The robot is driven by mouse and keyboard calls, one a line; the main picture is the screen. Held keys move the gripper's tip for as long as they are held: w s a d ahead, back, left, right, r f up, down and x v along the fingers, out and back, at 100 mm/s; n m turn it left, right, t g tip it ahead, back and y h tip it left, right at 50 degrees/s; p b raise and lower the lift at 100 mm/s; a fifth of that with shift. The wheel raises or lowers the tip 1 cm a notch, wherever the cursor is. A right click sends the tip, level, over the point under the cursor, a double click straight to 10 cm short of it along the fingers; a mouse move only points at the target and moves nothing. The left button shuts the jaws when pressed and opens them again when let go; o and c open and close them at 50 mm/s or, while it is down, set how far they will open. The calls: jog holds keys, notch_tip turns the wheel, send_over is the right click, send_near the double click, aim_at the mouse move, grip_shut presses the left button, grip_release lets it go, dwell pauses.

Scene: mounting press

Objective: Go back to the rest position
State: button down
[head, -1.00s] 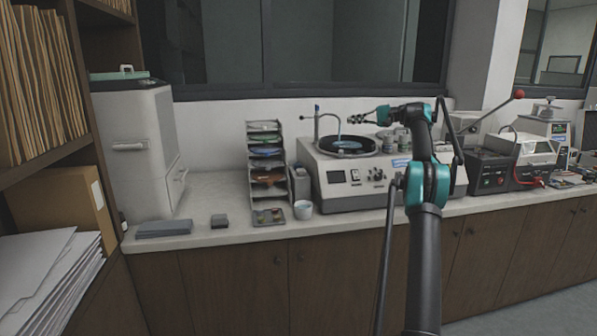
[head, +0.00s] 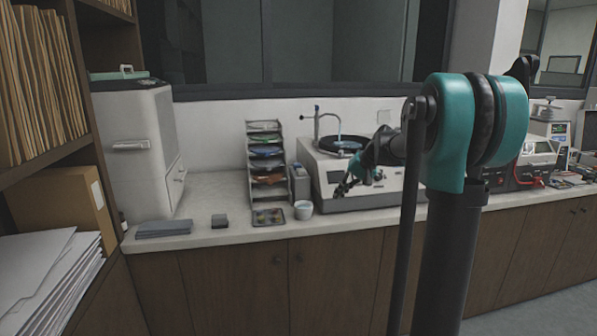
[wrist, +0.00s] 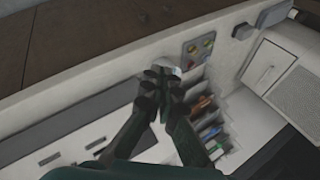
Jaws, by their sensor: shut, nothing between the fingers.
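My gripper (head: 343,188) is in front of the polishing machine (head: 335,200) in the head view, with its fingers pointing down and left. In the wrist view my gripper (wrist: 160,78) has its dark fingers together, with nothing seen between them. It is held in the air and appears apart from the counter. My arm's large teal joint hides the right part of the machine in the head view.
A white cup (head: 303,210) and a small tray (head: 268,217) stand on the counter (head: 225,236) left of the gripper. A rack (head: 250,165) stands behind them. Grey pads (head: 163,229) lie farther left. The floor shows at lower right.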

jog(key=s+d+f+h, duration=0.1)
jog(key=s+f+h, duration=0.1)
jog(key=s+f, duration=0.4)
jog(key=s+d+f+n+h, duration=0.1)
jog(key=s+f, duration=0.6)
jog(key=s, duration=0.9)
jog(key=s+d+f+n+h, duration=0.1)
jog(key=s+d+f+h, duration=0.2)
jog(key=s+f, duration=0.4)
jog(key=s, duration=0.4)
jog(key=shift+s+f+t, duration=0.25)
jog(key=shift+s+t, duration=0.05)
jog(key=shift+t, duration=0.1)
